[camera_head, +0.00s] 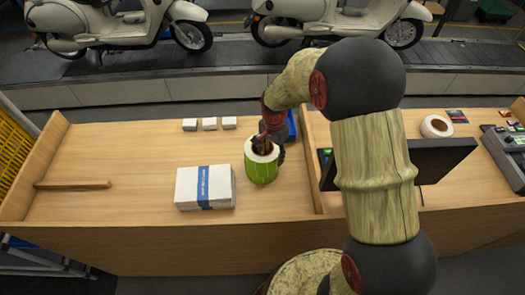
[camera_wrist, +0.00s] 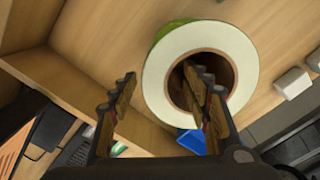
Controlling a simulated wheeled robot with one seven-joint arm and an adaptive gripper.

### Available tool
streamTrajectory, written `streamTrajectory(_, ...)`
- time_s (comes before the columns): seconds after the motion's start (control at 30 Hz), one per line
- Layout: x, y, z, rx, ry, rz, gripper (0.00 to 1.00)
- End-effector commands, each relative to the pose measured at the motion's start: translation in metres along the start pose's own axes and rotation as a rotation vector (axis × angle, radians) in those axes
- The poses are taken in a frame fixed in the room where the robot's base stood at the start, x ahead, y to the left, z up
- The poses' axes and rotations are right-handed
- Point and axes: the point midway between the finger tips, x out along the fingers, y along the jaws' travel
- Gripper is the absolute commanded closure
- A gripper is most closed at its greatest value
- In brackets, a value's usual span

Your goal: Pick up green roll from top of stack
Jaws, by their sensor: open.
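The green roll (camera_head: 261,171) stands upright on the wooden counter, with a white ring-shaped top and a dark brown core. Its white top also shows in the wrist view (camera_wrist: 243,55). I cannot tell whether it is one tall roll or several stacked. My gripper (camera_head: 264,144) is at the top of the roll. In the wrist view my gripper (camera_wrist: 160,75) is open, one finger in front of the core hole and the other outside the rim, with the roll's wall between them. How deep the fingers reach is unclear.
A white stack with a blue band (camera_head: 205,188) lies left of the roll. Several small white boxes (camera_head: 209,124) stand behind. A blue object (camera_head: 291,126) is close behind my gripper. A wooden divider (camera_head: 312,165) and dark monitor (camera_head: 425,165) are right. The counter's left is mostly clear.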

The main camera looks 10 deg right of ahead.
Motion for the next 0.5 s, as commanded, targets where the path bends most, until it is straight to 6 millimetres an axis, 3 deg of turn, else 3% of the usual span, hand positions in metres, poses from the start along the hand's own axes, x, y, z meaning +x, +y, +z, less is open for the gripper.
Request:
streamTrajectory(0.27, 0.0028, 0.0001, 0.0000, -0.001, 0.000, 0.000, 0.53)
streamTrajectory(0.5, 0.0026, 0.0001, 0.0001, -0.001, 0.000, 0.000, 0.66)
